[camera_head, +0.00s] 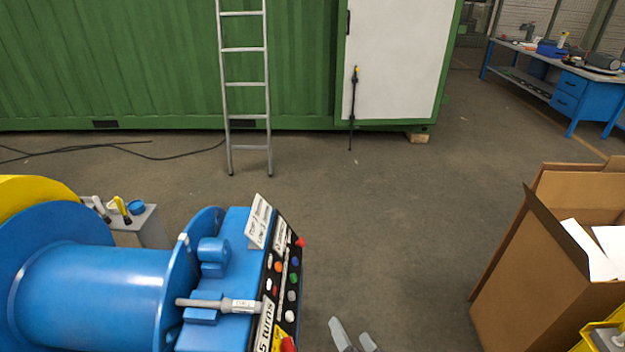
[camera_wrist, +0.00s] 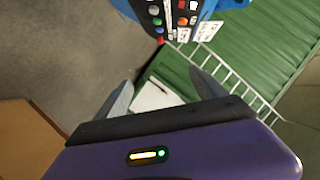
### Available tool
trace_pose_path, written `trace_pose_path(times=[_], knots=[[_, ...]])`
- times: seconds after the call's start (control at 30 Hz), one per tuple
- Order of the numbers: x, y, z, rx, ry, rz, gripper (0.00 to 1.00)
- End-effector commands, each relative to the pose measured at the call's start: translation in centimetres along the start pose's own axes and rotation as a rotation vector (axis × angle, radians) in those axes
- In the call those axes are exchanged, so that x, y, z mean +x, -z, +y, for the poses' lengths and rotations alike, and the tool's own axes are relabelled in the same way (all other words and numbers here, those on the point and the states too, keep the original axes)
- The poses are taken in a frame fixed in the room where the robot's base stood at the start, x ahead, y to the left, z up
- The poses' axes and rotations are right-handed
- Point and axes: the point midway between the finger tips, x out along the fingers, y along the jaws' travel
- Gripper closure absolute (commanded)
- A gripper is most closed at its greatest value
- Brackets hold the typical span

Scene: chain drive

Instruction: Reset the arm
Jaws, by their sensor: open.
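My gripper (camera_head: 354,336) shows at the bottom edge of the head view as two grey fingertips, apart from each other with nothing between them. In the wrist view my gripper (camera_wrist: 160,84) is open and empty, its two grey fingers spread wide above the purple hand. The blue machine with a drum (camera_head: 95,290) and a control panel (camera_head: 281,285) stands to the left of the fingertips in the head view. Its panel also shows at the top of the wrist view (camera_wrist: 176,18). My fingers touch nothing that I can see.
An open cardboard box (camera_head: 535,280) stands at the right. A ladder (camera_head: 246,90) leans on the green container (camera_head: 110,70) at the back. A blue workbench (camera_head: 575,85) is at the far right. Black cable (camera_head: 120,147) lies on the floor. The middle floor is clear.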

Motion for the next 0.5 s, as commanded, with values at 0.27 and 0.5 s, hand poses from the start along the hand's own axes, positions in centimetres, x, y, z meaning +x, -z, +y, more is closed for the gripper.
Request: trace_pose_path(times=[0.27,0.5], knots=[[-12.3,1.1,2.0,-0.312,-0.020,0.207,0.19],[-22.6,2.1,1.5,-0.532,-0.062,0.316,0.19]])
